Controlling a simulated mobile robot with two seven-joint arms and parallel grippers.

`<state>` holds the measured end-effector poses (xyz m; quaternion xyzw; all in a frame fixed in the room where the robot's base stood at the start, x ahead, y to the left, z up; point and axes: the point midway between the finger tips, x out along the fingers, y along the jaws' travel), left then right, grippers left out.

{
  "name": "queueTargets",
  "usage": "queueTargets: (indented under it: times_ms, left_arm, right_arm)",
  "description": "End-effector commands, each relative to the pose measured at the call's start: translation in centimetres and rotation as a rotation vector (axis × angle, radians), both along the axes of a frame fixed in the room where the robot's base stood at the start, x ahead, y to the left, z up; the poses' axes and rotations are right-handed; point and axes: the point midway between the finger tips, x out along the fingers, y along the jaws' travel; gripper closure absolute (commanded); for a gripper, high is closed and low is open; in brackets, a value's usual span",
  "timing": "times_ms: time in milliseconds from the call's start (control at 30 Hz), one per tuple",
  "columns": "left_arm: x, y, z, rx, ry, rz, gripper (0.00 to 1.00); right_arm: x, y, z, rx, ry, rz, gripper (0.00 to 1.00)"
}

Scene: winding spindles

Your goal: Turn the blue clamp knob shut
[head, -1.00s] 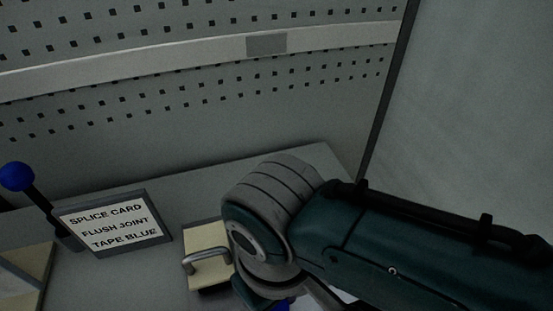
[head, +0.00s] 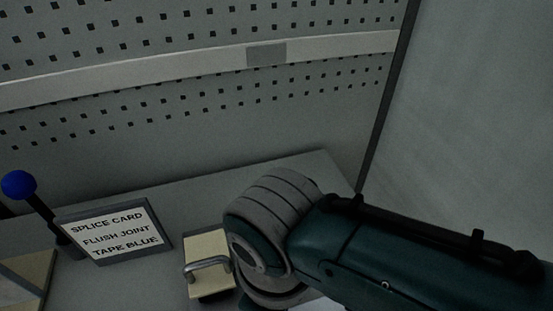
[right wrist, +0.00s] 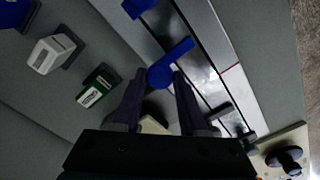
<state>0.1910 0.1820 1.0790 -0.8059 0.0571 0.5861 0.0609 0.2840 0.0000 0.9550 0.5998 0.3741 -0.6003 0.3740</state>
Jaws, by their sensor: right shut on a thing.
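The blue clamp knob (right wrist: 170,64) shows in the right wrist view, with its lever arm pointing up and to the right across a metal rail. My right gripper (right wrist: 160,78) is shut on the knob's rounded end, one dark finger on each side. In the head view my right arm comes in from the right, and its gripper and the knob are hidden below the wrist and the picture's lower edge. My left gripper is in neither view.
Another blue part (right wrist: 138,7) sits farther along the metal rail (right wrist: 215,60). White (right wrist: 48,55) and green (right wrist: 95,92) blocks stand to the left, and a black knob (right wrist: 286,158) at lower right. A splice card sign (head: 115,230), blue-balled lever (head: 18,184) and handled cream box (head: 207,247) stand on the bench.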

Motion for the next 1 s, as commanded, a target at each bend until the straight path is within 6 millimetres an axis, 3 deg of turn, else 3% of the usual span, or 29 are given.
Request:
queueTargets:
  times_ms: [200,233,467,767,1000]
  left_arm:
    - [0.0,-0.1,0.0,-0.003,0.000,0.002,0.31]
    - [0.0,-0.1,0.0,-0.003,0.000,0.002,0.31]
    - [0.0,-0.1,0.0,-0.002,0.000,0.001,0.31]
    - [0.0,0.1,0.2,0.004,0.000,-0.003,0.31]
    - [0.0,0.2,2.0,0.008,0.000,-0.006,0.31]
  right_arm:
    - [0.0,0.1,0.1,0.001,0.000,0.002,1.00]
    - [0.0,0.1,0.1,0.001,0.000,0.002,0.56]
    - [0.0,0.0,0.0,0.001,0.000,0.001,0.30]
    - [0.0,0.0,0.3,0.000,-0.001,0.000,0.29]
    - [0.1,0.1,4.3,0.004,-0.004,0.001,0.29]
